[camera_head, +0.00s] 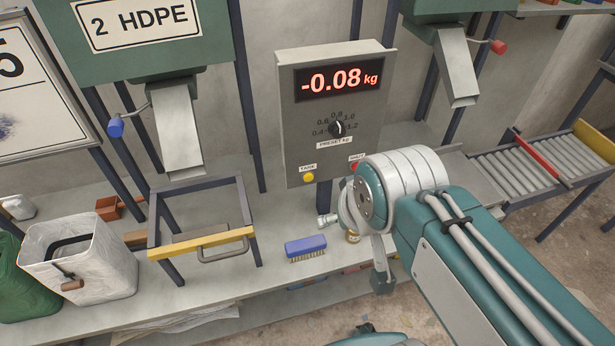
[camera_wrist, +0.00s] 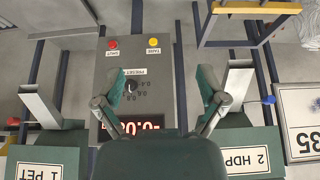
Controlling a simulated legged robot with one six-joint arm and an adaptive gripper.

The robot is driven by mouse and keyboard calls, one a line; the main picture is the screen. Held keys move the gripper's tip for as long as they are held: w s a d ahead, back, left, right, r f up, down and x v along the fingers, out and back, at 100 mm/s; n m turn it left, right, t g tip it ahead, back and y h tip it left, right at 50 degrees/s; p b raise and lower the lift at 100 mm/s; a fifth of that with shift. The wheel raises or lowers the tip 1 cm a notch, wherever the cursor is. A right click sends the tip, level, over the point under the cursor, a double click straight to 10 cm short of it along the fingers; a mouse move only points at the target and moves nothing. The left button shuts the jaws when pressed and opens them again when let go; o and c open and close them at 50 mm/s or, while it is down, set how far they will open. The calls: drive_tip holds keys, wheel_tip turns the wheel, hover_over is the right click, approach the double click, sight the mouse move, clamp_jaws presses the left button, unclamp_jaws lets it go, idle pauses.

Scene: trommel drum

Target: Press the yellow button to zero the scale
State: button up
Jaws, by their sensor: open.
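The yellow button (camera_head: 308,177) sits at the lower left of the grey scale box (camera_head: 290,125), under a small label that reads TARE. In the wrist view, which is upside down, the yellow button (camera_wrist: 153,42) is at the upper middle.
A red button (camera_wrist: 112,44) is beside the yellow one, with a black dial (camera_head: 337,128) above. A blue brush (camera_head: 305,246) lies on the bench below. A frame with a yellow bar (camera_head: 203,243) and a white bag (camera_head: 80,262) stand left; a roller conveyor (camera_head: 515,165) is right.

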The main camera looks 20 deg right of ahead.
idle(0.4)
clamp_jaws()
idle(1.2)
